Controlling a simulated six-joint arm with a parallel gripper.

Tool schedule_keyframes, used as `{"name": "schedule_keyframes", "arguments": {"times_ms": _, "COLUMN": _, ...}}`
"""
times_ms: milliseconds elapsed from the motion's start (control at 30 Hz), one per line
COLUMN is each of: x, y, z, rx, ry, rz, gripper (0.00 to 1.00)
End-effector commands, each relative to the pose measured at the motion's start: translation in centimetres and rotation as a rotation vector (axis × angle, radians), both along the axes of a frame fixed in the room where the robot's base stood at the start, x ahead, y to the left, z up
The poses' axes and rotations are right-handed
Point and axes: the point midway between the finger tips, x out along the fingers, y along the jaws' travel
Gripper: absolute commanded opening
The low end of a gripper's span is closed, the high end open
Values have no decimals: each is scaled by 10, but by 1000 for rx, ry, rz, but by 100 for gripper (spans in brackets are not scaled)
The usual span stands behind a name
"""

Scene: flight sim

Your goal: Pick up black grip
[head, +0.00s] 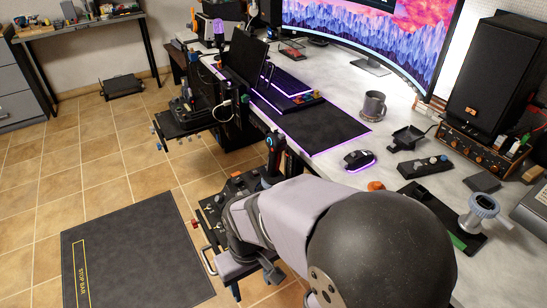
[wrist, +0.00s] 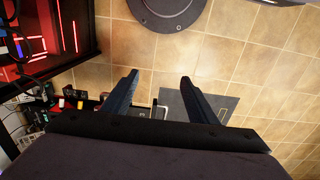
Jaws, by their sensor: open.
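A black upright joystick grip (head: 274,148) with a reddish top stands on the control panel (head: 212,207) beside the desk, just behind my arm in the head view. I cannot make it out in the wrist view. My gripper (wrist: 161,96) is open, with its two dark fingers wide apart and nothing between them but floor and part of a dark mat. In the head view my arm reaches left over the side panel, and my fingers are not clear there. My arm hides part of the panel and the foot of the grip.
The desk holds a mouse (head: 359,160), a mug (head: 373,106), a keyboard (head: 279,84) and a speaker (head: 497,75). Another control panel (head: 186,118) stands farther back. A dark mat (head: 135,255) lies on the open tiled floor at left. A round dark base (wrist: 168,10) shows in the wrist view.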

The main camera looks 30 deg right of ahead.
Motion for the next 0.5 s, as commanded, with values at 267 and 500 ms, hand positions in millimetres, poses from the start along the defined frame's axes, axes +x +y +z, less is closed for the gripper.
{"name": "schedule_keyframes", "arguments": {"times_ms": 267, "x": 1, "y": 0, "z": -1, "rx": 1, "ry": -4, "rz": -1, "gripper": 53}}
{"name": "schedule_keyframes", "arguments": {"times_ms": 500, "x": 43, "y": 7, "z": -17, "rx": 36, "ry": -135, "rz": -40, "gripper": 53}}
